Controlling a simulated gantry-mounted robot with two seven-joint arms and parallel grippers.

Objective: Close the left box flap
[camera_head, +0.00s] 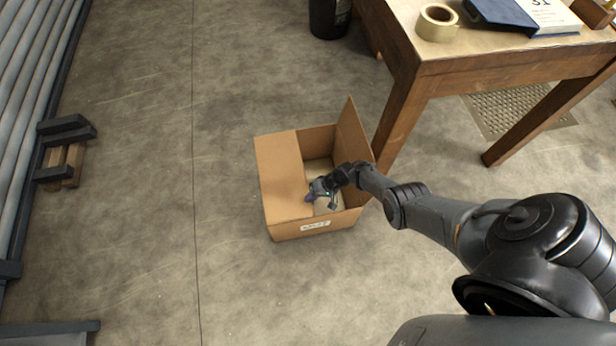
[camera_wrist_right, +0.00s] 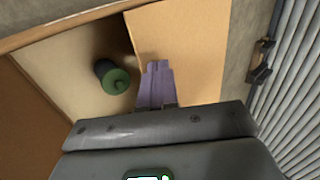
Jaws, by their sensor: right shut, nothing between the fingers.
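An open cardboard box (camera_head: 314,228) stands on the concrete floor. Its left flap (camera_head: 281,178) lies about level over the left part of the opening; it also shows in the right wrist view (camera_wrist_right: 190,45). The right flap (camera_head: 352,132) stands up. My right gripper (camera_head: 313,195) is at the box opening, by the inner edge of the left flap. Its purple fingers (camera_wrist_right: 157,82) are shut and empty, and overlap the flap's edge in the wrist view; I cannot tell whether they touch it. My left gripper is not in view.
A green cylinder (camera_wrist_right: 112,78) lies inside the box. A wooden table (camera_head: 500,68) with a tape roll (camera_head: 437,22) and books stands close behind the box to the right. A dark bin (camera_head: 328,18) stands at the back.

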